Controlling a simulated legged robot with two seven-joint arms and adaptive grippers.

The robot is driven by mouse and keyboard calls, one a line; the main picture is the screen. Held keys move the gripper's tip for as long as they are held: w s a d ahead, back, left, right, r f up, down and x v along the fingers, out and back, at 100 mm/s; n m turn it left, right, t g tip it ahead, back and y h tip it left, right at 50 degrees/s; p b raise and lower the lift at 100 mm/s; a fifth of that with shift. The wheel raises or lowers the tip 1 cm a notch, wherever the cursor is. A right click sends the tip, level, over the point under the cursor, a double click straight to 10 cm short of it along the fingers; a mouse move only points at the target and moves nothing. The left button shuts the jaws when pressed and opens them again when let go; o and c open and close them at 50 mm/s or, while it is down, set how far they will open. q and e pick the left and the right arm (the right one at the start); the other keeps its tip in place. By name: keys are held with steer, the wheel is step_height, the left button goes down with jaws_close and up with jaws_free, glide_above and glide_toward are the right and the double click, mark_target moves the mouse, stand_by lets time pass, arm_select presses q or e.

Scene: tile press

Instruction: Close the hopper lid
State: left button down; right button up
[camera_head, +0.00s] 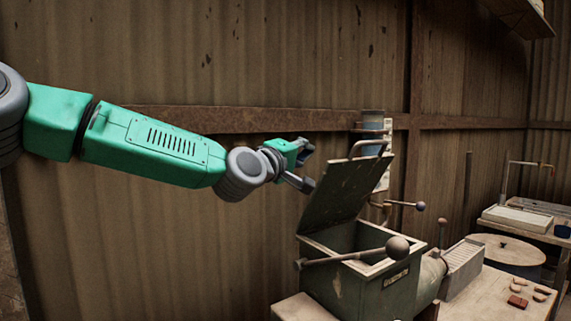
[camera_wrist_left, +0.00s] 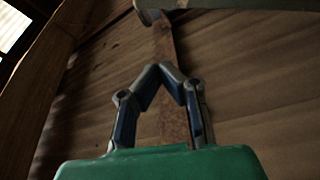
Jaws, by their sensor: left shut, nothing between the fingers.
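The hopper (camera_head: 342,288) is a dark green open-topped box on the machine at the lower right of the head view. Its lid (camera_head: 345,196) stands raised and tilted, with a bar handle (camera_head: 371,147) at its upper edge. My left gripper (camera_head: 308,168) is just left of the lid's upper part and seems apart from it. In the left wrist view, the fingers (camera_wrist_left: 165,72) meet at their tips with nothing between them. A greenish edge crosses the top of that view; I cannot tell whether it is the lid. My right gripper is not in view.
A lever with a round knob (camera_head: 397,247) crosses the hopper's front. A smaller ball-ended lever (camera_head: 420,206) stands behind. A corrugated wall (camera_head: 130,250) runs behind my arm. The bench (camera_head: 490,297) at right holds small tile pieces (camera_head: 518,301).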

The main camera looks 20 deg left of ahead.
arm_select(q)
steer(key=s+d+f+m+h+b, duration=0.1)
steer(key=s+d+f+m+b, duration=0.2)
steer(key=d+f+m+b, duration=0.1)
steer(key=s+d+f+m+h+b, duration=0.2)
steer(key=s+d+f+m+b, duration=0.1)
steer(key=d+f+m+b, duration=0.1)
steer(key=s+d+f+m+h+b, duration=0.1)
steer(key=s+d+f+m+b, duration=0.1)
steer(key=d+f+m+b, duration=0.2)
steer(key=shift+s+f+m+t+h+b, duration=0.15)
steer(key=shift+s+f+m+b, duration=0.1)
steer(key=shift+f+b, duration=0.4)
steer(key=shift+s+f+m+t+h+b, duration=0.15)
steer(key=shift+f+m+b, duration=0.15)
steer(key=shift+b, duration=0.6)
steer(key=shift+s+d+f+m+h+b, duration=0.2)
steer(key=shift+d+f+m+h+b, duration=0.1)
steer(key=shift+d+f+m+b, duration=0.35)
steer(key=shift+a, duration=0.25)
